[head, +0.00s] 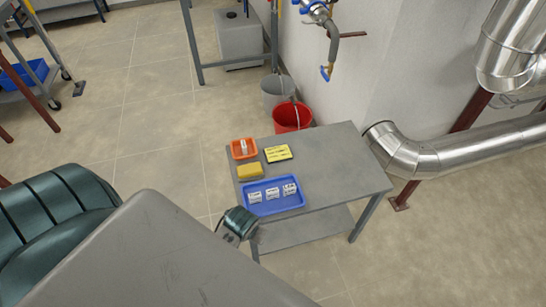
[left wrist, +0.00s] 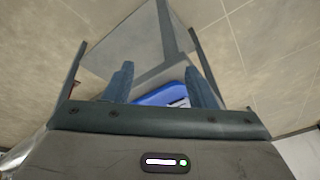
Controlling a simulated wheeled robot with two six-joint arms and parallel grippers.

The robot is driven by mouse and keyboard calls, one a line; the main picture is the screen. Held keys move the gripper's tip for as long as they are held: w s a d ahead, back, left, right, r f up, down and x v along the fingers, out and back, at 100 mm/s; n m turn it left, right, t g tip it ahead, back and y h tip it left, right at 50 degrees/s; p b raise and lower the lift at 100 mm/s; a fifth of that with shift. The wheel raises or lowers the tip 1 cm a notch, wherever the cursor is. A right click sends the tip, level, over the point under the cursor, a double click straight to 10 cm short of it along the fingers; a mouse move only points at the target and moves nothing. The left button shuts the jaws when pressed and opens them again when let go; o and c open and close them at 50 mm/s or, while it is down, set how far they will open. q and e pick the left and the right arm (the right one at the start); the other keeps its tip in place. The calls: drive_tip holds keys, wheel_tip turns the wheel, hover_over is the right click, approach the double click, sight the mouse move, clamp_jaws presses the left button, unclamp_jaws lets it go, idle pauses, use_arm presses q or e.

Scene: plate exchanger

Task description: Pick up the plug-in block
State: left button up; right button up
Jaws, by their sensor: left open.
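A blue tray (head: 298,203) lies on the grey table, at the near side. Three small white labelled blocks (head: 272,193) sit in it in a row; I cannot read the labels or tell which is the plug-in block. In the left wrist view the tray's blue edge (left wrist: 160,98) shows between my fingers, with a bit of white in it. In the head view my arm at lower left hides most of the gripper. My right gripper is not in view.
The grey table (head: 345,165) also holds an orange tray (head: 234,152) with a pale item, a yellow sponge-like block (head: 250,171) and a yellow-black item (head: 278,153). A red bucket (head: 292,117) and grey bucket (head: 277,91) stand behind. A silver pipe (head: 455,151) runs at the right.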

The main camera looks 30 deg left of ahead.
use_arm(q)
wheel_tip(320, 180, up, 6)
drive_tip(key=w+n+b, duration=0.1)
drive_tip(key=w+n, duration=0.1)
drive_tip(key=n+y, duration=0.2)
drive_tip(key=n, duration=0.4)
approach(272, 191)
drive_tip(key=x, duration=0.8)
drive_tip(key=shift+w+f, duration=0.2)
drive_tip(key=shift+f, duration=0.05)
drive_tip(key=c, duration=0.7)
